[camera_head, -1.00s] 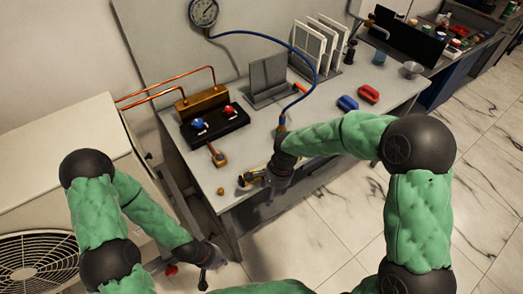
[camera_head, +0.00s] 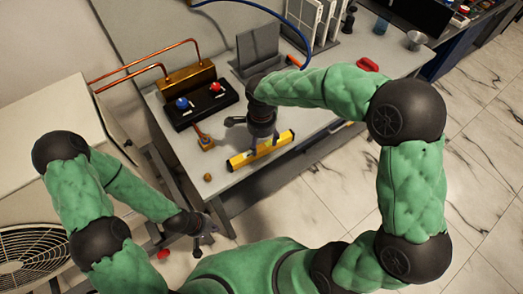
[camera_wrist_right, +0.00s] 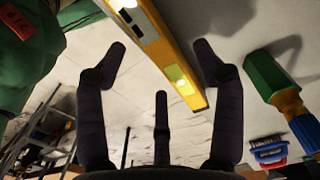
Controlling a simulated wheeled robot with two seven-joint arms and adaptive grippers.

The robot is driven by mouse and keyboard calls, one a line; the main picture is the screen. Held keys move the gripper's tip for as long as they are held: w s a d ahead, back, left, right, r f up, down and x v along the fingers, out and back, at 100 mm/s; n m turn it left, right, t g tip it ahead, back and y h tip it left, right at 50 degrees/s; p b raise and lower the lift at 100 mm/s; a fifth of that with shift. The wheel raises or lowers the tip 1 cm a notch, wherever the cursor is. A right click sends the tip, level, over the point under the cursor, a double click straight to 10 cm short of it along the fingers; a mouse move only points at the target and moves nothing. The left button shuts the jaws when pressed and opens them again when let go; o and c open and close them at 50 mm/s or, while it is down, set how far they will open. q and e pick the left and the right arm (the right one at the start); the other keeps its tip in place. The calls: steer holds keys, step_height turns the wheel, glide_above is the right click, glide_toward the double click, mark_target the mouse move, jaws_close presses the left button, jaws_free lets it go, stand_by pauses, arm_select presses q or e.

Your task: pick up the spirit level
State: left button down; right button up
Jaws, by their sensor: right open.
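The yellow spirit level (camera_head: 243,159) lies along the front edge of the grey bench. Its middle is partly hidden behind my right gripper in the head view. My right gripper (camera_head: 263,146) points down at the level, with fingers on either side of it. In the right wrist view the level (camera_wrist_right: 168,45) runs diagonally between the spread fingers of the gripper (camera_wrist_right: 160,62). I see clear gaps there, so the fingers do not grip it. My left gripper (camera_head: 205,238) hangs low by the bench's left front corner, away from the level; its fingers look spread and empty.
A valve block (camera_head: 200,103) with blue and red knobs stands left of the level. A brass-ended fitting (camera_head: 206,143) and a small brown knob (camera_head: 208,177) lie nearby. A grey upright plate (camera_head: 257,46) stands behind. A red-handled item (camera_head: 368,64) lies further right.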

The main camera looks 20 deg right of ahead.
mark_target(263, 148)
steer(key=f+b, duration=0.1)
steer(key=f, duration=0.1)
steer(key=f+b, duration=0.1)
steer(key=f, duration=0.2)
steer(key=shift+s+d+f, duration=0.15)
steer(key=shift+s+d, duration=0.05)
jaws_close()
